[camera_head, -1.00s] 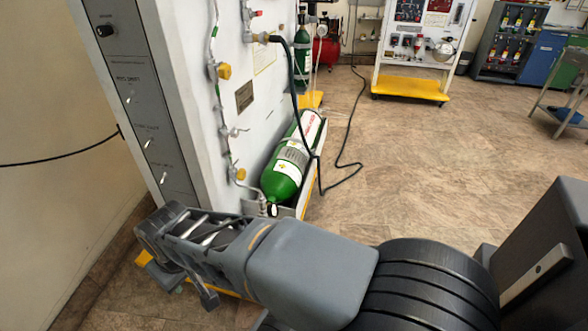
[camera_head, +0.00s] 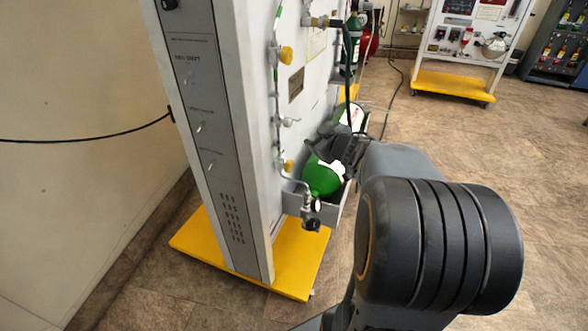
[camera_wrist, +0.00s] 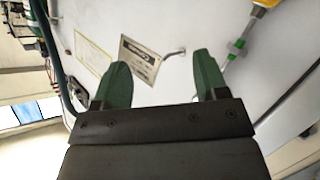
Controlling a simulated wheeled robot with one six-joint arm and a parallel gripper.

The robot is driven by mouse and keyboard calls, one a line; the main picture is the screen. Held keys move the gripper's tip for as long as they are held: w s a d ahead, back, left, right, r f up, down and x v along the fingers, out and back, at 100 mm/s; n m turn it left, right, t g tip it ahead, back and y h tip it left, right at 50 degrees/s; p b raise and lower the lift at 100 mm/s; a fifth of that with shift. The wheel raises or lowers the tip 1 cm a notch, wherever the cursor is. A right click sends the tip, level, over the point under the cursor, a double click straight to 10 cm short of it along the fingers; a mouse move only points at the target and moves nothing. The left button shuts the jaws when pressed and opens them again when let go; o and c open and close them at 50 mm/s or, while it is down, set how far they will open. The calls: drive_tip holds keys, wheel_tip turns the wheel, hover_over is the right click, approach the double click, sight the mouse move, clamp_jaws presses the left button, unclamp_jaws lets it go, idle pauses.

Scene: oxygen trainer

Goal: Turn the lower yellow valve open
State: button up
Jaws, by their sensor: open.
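The lower yellow valve (camera_head: 288,166) sits low on the pipe along the white panel's edge in the head view, left of the green cylinder (camera_head: 320,180). A second yellow valve (camera_head: 286,55) is higher on the same pipe. My gripper (camera_wrist: 162,78) is open and empty in the wrist view, with its two green fingers apart and facing the panel's metal plate (camera_wrist: 143,56). A yellow part (camera_wrist: 268,3) is cut off at the top right there; I cannot tell which valve it is. In the head view my forearm hides most of the gripper, right of the lower valve.
The white panel (camera_head: 312,75) stands on a yellow base (camera_head: 290,270). A gauge fitting (camera_head: 312,210) sticks out below the lower valve. A dark hose (camera_head: 347,80) hangs near the cylinder. Tiled floor is open at right.

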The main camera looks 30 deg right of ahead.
sight(291, 167)
drive_tip(key=s+f+n+g+y+b, duration=0.1)
drive_tip(key=s+f+n+g+y, duration=0.35)
drive_tip(key=s+f+y, duration=0.35)
drive_tip(key=shift+t+y, duration=0.35)
drive_tip(key=shift+y, duration=0.15)
drive_tip(key=b+x, duration=0.1)
drive_tip(key=x, duration=0.2)
drive_tip(key=w+r+b+x, duration=0.1)
drive_tip(key=b+x, duration=0.1)
drive_tip(key=x, duration=0.2)
drive_tip(key=r+b+x, duration=0.1)
drive_tip(key=b+x, duration=0.1)
drive_tip(key=x, duration=0.2)
drive_tip(key=shift+w+d, duration=0.1)
drive_tip(key=shift+w, duration=0.2)
drive_tip(key=shift+w+a+f, duration=0.1)
drive_tip(key=shift+w+a, duration=0.4)
drive_tip(key=shift+w, duration=0.15)
drive_tip(key=shift+n, duration=0.25)
drive_tip(key=c, duration=0.9)
